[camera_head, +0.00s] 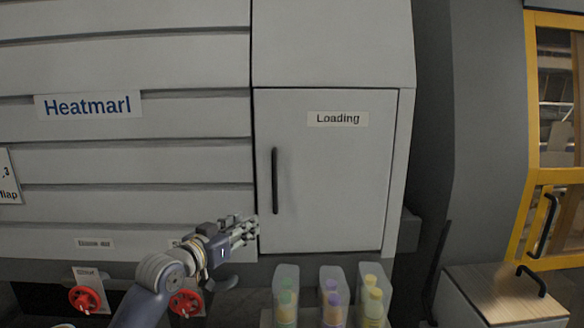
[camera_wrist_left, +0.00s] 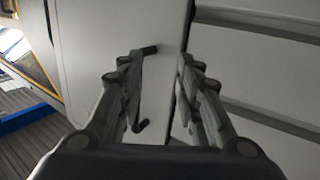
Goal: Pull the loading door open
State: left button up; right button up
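The grey loading door (camera_head: 335,190), with a "Loading" label, is closed flush in the machine front in the head view. Its black vertical handle (camera_head: 275,180) is near the door's left edge. My left gripper (camera_head: 248,229) is just below and left of the handle, near the door's lower left edge. In the left wrist view my left gripper (camera_wrist_left: 160,95) has its fingers spread apart with nothing between them. The dark handle (camera_wrist_left: 143,90) shows there beside and partly behind one finger, outside the gap. My right gripper is not in view.
Containers with green, purple and yellow bottles (camera_head: 332,295) stand below the door. Red knobs (camera_head: 84,299) are at the lower left. A wooden-topped box (camera_head: 505,292) and a yellow-framed door (camera_head: 535,140) are at the right.

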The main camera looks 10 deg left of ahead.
pick_arm(q)
jog(key=m+h, duration=0.1)
send_near(273, 186)
jog(key=shift+t, duration=0.3)
jog(key=p+x, duration=0.4)
jog(key=x, duration=0.4)
jog(key=shift+w+d+f+p, duration=0.15)
jog(key=shift+w+p, duration=0.15)
jog(key=shift+w, duration=0.1)
jog(key=shift+p+x, duration=0.3)
jog(key=shift+x, duration=0.7)
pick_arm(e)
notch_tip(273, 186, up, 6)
pick_arm(q)
jog(key=shift+f, duration=0.1)
grip_shut()
